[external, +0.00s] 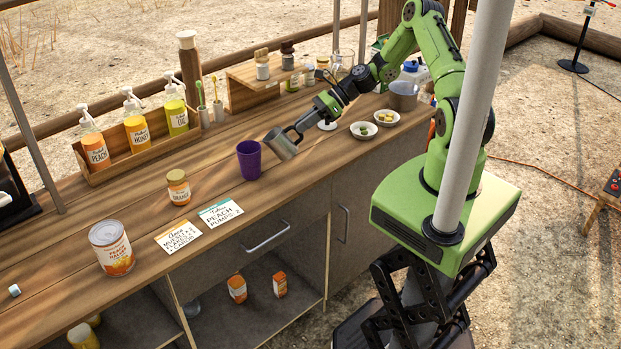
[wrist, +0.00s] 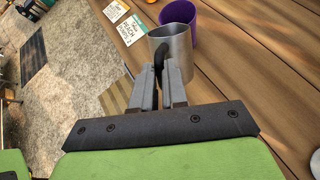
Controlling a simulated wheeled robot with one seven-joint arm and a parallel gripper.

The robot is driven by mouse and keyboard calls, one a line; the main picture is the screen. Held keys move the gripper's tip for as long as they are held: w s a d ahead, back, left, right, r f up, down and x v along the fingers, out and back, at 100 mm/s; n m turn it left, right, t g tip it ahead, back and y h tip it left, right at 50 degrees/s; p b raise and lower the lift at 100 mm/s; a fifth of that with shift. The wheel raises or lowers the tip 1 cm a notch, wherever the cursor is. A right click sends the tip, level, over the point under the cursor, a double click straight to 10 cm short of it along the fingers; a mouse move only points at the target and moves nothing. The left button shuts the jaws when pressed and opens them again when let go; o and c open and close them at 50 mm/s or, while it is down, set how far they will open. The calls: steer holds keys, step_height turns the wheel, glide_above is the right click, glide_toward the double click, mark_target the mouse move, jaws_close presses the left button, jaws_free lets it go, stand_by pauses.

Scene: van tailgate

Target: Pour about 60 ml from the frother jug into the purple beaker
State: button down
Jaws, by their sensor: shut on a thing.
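The frother jug (external: 281,143) is a grey metal jug, tilted in the external view with its mouth end toward the purple beaker. It also shows in the wrist view (wrist: 173,50), where its dark handle (wrist: 160,55) sits between my fingers. My gripper (external: 299,129) is shut on the jug's handle; its fingers also show in the wrist view (wrist: 160,80). The purple beaker (external: 249,161) stands upright on the wooden counter, just left of the jug. In the wrist view the beaker (wrist: 182,14) is partly hidden behind the jug. No liquid stream can be made out.
An orange-labelled jar (external: 179,188), two cards (external: 178,235) and a large can (external: 111,249) stand or lie left of the beaker. Two small bowls (external: 364,130) and a grey pot (external: 403,97) are to the right. Pump bottles (external: 137,132) sit in a wooden rack behind.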

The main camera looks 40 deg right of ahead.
mark_target(282, 131)
steer(key=shift+w+a+r+g+h+p, duration=0.35)
steer(key=shift+a+r+h+p, duration=0.15)
steer(key=shift+r+p, duration=0.1)
steer(key=shift+w+a+r+g+h+p, duration=0.25)
steer(key=shift+w+a+r+h+p, duration=0.1)
steer(key=shift+a+r+h+p, duration=0.2)
steer(key=r+p, duration=0.1)
steer(key=p, duration=0.1)
steer(key=a+r+g+h+p, duration=0.1)
steer(key=p, duration=0.1)
steer(key=shift+w+m, duration=0.3)
steer(key=shift+w, duration=0.1)
steer(key=shift+w+a+r+g+h+p, duration=0.35)
steer(key=shift+h+p, duration=0.1)
steer(key=shift+p, duration=0.35)
steer(key=shift+w+a+r+g+h, duration=0.25)
steer(key=shift+w+a+r+h, duration=0.1)
steer(key=shift+a+r+h, duration=0.05)
steer(key=shift+w+a+r, duration=0.25)
steer(key=shift+w+a, duration=0.1)
